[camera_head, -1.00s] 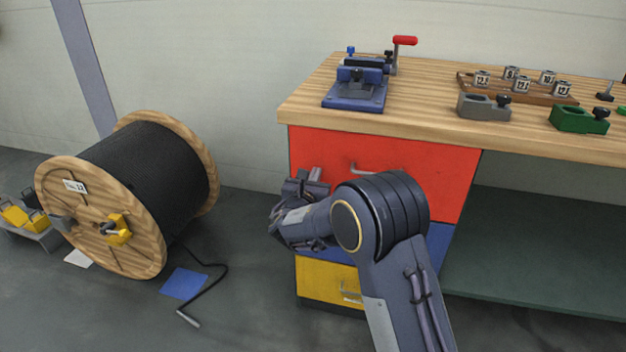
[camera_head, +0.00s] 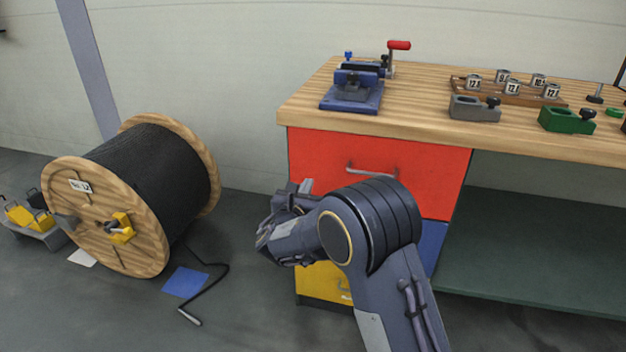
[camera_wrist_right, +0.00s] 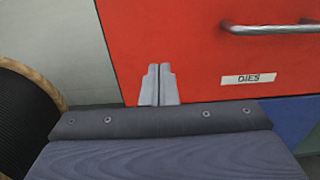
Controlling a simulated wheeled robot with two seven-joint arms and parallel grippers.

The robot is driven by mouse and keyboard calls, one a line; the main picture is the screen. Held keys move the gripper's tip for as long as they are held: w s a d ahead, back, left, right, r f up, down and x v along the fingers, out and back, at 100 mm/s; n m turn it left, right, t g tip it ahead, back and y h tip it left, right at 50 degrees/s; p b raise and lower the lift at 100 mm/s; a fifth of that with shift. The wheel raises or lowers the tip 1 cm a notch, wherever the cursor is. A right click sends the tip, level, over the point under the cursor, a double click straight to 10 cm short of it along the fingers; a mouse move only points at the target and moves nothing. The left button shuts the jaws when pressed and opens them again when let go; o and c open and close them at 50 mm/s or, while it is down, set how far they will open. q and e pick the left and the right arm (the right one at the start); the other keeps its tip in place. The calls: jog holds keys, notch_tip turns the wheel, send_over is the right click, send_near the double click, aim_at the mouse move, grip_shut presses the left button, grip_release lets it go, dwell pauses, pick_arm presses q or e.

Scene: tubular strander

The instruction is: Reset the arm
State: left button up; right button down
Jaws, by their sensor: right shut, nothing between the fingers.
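My right arm reaches in from the lower right of the head view. Its gripper (camera_head: 304,187) is in front of the red drawer (camera_head: 428,178) of the workbench, at the drawer's left side. In the right wrist view the two fingertips (camera_wrist_right: 158,84) are shut together with nothing between them. The red drawer (camera_wrist_right: 200,50) fills the background there, with its handle (camera_wrist_right: 270,28) to the upper right and a "DIES" label below it. The drawer looks closed. The gripper is apart from the handle. My left gripper is not in view.
The bench top (camera_head: 425,110) carries a blue vise (camera_head: 354,88), marked dies and grey and green holders.

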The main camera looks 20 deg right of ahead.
jog(key=p+v, duration=0.1)
jog(key=v, duration=0.6)
jog(key=s+d+f+m+g, duration=0.1)
jog(key=s+d+m+g, duration=0.7)
jog(key=s+d+m, duration=0.45)
jog(key=s+d+f+m+g+y, duration=0.25)
jog(key=s+d+m+g, duration=0.2)
jog(key=s, duration=0.45)
jog(key=s+a+m+y, duration=0.4)
jog(key=s+m+y, duration=0.25)
jog(key=s, duration=0.35)
jog(key=s+a+r+m+t+y, duration=0.25)
jog(key=s+a+m+y, duration=0.2)
jog(key=a+m, duration=0.25)
notch_tip(320, 180, up, 30)
jog(key=p, duration=3)
jog(key=shift+s+a+m, duration=0.25)
jog(key=shift+s+m, duration=0.1)
